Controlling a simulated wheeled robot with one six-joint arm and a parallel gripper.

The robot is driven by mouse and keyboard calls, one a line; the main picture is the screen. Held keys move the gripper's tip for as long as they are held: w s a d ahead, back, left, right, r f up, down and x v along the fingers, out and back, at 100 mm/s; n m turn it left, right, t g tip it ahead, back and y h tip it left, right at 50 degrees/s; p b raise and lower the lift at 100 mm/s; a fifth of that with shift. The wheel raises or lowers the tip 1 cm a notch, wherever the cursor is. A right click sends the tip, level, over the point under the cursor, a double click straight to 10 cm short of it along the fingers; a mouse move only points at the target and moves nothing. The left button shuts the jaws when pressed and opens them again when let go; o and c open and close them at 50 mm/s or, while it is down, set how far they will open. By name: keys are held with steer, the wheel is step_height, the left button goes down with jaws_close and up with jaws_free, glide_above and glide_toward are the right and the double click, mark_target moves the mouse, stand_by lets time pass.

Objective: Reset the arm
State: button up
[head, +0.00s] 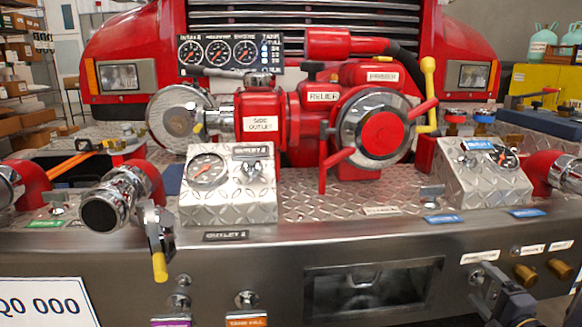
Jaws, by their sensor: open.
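My gripper (484,285) shows at the lower right, in front of the steel bumper face. It is small and dark grey, and its jaws are apart with nothing seen between them. Part of my arm (518,308) runs from it to the bottom edge. It appears left of two brass knobs (525,273); I cannot tell how far it is from the bumper.
The bumper (120,262) spans the view, with a red pump (335,120) above it. A chrome outlet (103,209) and yellow-tipped lever (158,250) stick out at left. Gauge boxes (232,195) (490,180) stand on the deck. A recessed opening (370,292) is at lower centre.

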steer(key=shift+f, duration=0.1)
steer(key=shift+s, duration=0.35)
steer(key=s+p, duration=0.2)
steer(key=s, duration=0.8)
steer(key=w+b, duration=0.2)
steer(key=w, duration=0.9)
steer(key=shift+s+r+m+p, duration=0.15)
steer(key=shift+r+m+p, duration=0.25)
steer(key=shift+p, duration=0.7)
steer(key=m+p, duration=0.5)
steer(key=p, duration=0.5)
steer(key=shift+r, duration=0.1)
steer(key=m+p, duration=0.7)
steer(key=p, duration=0.4)
steer(key=shift+d+r, duration=0.1)
steer(key=shift+d, duration=0.05)
steer(key=s, duration=0.3)
steer(key=shift+s+d+f, duration=0.25)
steer(key=shift+s, duration=0.85)
